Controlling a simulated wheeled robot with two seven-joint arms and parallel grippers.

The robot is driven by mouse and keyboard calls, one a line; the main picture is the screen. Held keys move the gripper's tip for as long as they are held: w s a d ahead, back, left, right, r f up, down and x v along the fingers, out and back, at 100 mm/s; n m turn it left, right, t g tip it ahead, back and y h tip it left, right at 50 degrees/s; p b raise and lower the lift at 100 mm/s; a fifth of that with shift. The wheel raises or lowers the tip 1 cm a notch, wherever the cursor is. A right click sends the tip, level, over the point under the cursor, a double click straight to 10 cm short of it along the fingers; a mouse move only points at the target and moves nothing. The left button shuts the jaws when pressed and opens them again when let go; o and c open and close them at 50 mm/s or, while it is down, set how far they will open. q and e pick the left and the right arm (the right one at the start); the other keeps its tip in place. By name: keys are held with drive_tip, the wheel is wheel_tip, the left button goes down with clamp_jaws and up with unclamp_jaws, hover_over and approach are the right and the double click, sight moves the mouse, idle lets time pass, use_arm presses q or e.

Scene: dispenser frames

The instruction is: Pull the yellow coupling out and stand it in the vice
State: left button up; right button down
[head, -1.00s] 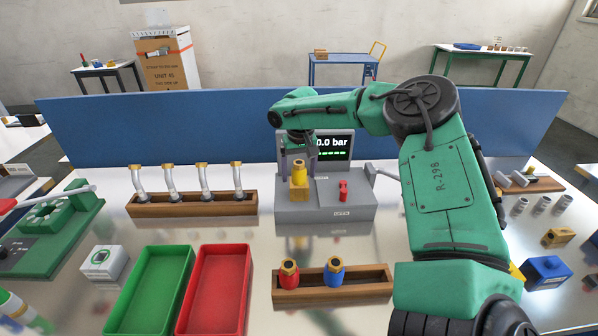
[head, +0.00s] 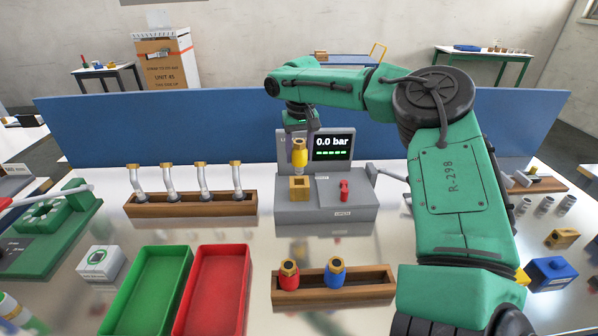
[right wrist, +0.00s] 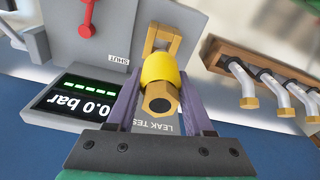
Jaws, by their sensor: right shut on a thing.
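The yellow coupling (head: 300,158) has a brass hex top and a pale lower end. It hangs upright just above the brass-coloured socket (head: 299,188) of the grey leak tester (head: 347,213). My right gripper (head: 299,148) is shut on the coupling from above. In the right wrist view the coupling (right wrist: 158,72) sits between my purple fingers, with the socket (right wrist: 163,42) beyond it. A green bench device (head: 50,222) with a lever stands at the left; I cannot tell whether it is the vice. My left gripper is not in view.
The tester's screen (head: 332,147) reads 0.0 bar. A wooden rack (head: 190,206) holds several bent pipes. A green tray (head: 148,290) and a red tray (head: 213,290) lie in front. A wooden block (head: 365,286) holds red and blue couplings. Small parts lie at the right.

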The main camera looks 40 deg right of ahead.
sight(298, 141)
wheel_tip(298, 141, up, 5)
drive_tip(key=shift+a+f+p, duration=0.1)
drive_tip(key=shift+f+p, duration=0.1)
drive_tip(key=shift+p, duration=0.1)
drive_tip(key=shift+r+p, duration=2.45)
drive_tip(key=shift+p, duration=0.85)
